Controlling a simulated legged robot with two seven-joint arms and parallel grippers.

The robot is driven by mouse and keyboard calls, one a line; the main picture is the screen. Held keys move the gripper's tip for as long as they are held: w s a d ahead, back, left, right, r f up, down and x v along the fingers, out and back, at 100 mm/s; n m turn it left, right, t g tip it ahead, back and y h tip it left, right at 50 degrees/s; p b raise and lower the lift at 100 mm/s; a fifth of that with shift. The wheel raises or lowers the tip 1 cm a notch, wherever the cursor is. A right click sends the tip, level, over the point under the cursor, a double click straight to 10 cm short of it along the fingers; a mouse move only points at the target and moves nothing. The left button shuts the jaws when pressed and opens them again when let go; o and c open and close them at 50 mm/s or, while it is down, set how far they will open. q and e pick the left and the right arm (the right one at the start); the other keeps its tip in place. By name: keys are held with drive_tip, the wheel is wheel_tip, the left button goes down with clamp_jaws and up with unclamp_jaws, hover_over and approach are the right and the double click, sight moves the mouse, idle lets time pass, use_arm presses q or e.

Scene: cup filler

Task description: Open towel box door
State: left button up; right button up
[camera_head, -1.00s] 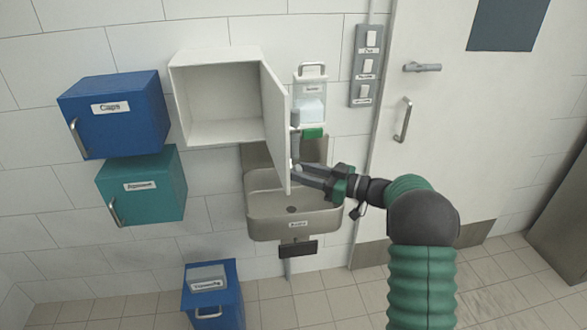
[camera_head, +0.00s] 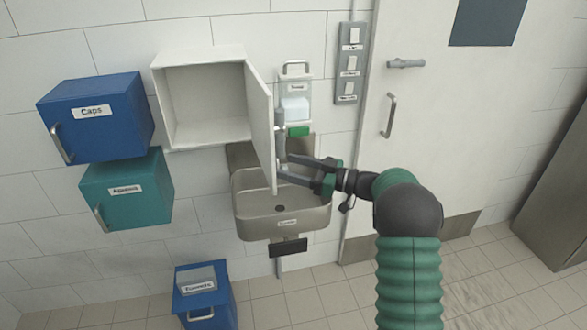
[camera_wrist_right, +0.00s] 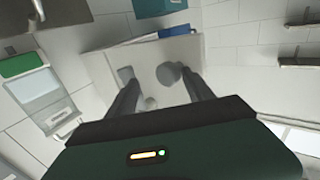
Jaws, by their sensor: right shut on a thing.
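The white towel box (camera_head: 205,105) hangs on the wall, and its inside looks empty. Its door (camera_head: 260,125) stands wide open, hinged at the right side and swung out toward me. In the right wrist view the door's pale panel (camera_wrist_right: 150,58) lies ahead of the fingers. My right gripper (camera_head: 283,165) is at the door's outer face, near its lower free edge. It is shut on the door's grey handle (camera_head: 281,132), which the fingers partly hide. My left gripper is not in view.
A blue Caps box (camera_head: 95,135) and a teal box (camera_head: 130,205) hang at left. A steel sink (camera_head: 290,222) is below, and a dispenser (camera_head: 296,85) is beside the open door. A blue bin (camera_head: 206,300) stands low. The room door (camera_head: 425,140) is at right.

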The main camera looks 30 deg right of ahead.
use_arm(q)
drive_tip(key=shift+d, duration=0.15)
use_arm(e)
drive_tip(key=shift+d+r, duration=0.1)
drive_tip(key=shift+d, duration=0.2)
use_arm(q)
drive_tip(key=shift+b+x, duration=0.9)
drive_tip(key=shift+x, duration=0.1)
use_arm(e)
drive_tip(key=v, duration=1.6)
drive_tip(key=shift+s, duration=0.4)
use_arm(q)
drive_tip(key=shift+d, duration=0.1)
use_arm(e)
drive_tip(key=shift+d, duration=0.1)
